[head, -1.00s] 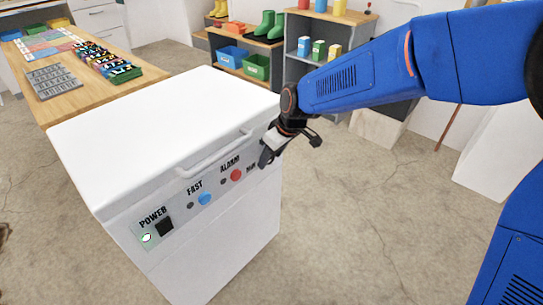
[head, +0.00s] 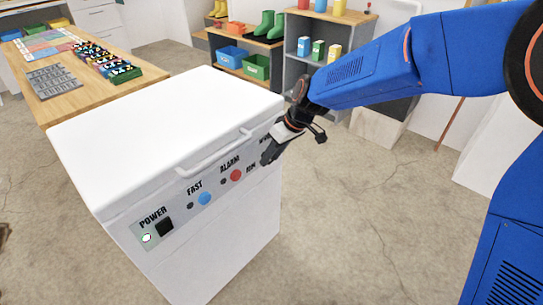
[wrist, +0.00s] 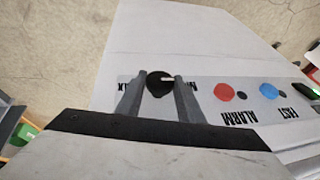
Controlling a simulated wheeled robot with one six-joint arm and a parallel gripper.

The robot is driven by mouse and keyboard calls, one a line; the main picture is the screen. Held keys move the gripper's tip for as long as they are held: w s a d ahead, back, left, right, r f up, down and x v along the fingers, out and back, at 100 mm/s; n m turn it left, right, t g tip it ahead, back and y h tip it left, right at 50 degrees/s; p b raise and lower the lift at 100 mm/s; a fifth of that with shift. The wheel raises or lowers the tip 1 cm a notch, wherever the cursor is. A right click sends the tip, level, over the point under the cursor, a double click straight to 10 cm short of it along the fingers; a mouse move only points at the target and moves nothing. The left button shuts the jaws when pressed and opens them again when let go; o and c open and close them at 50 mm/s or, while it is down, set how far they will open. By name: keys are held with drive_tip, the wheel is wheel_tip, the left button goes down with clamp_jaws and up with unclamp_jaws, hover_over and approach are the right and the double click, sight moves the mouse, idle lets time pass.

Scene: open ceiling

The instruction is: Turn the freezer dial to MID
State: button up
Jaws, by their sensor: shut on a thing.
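The white chest freezer (head: 165,115) stands at the left in the head view, its control panel facing front. The fingers partly cover the labels beside the dial. In the head view the gripper hides the dial.
The panel also has a red alarm button (head: 236,175), a blue fast button (head: 204,198) and a black power switch (head: 165,227). A white handle (head: 212,157) juts out above the panel. Floor to the freezer's right is clear.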

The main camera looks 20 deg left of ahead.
drive_tip(key=m+g+y, duration=0.1)
drive_tip(key=g+y, duration=0.1)
drive_tip(key=g, duration=0.1)
drive_tip(key=w+f+m+g+y, duration=0.1)
drive_tip(key=g+y, duration=0.1)
drive_tip(key=g, duration=0.2)
drive_tip(key=m+g+y, duration=0.1)
drive_tip(key=g+y, duration=0.1)
drive_tip(key=g, duration=0.2)
drive_tip(key=shift+w+d+f, duration=0.15)
drive_tip(key=shift+d+f, duration=0.1)
drive_tip(key=shift+d, duration=0.05)
drive_tip(key=shift+f+m+g+y, duration=0.25)
drive_tip(key=shift+m+g+y, duration=0.55)
drive_tip(key=shift+g+y, duration=0.55)
drive_tip(key=o, duration=1)
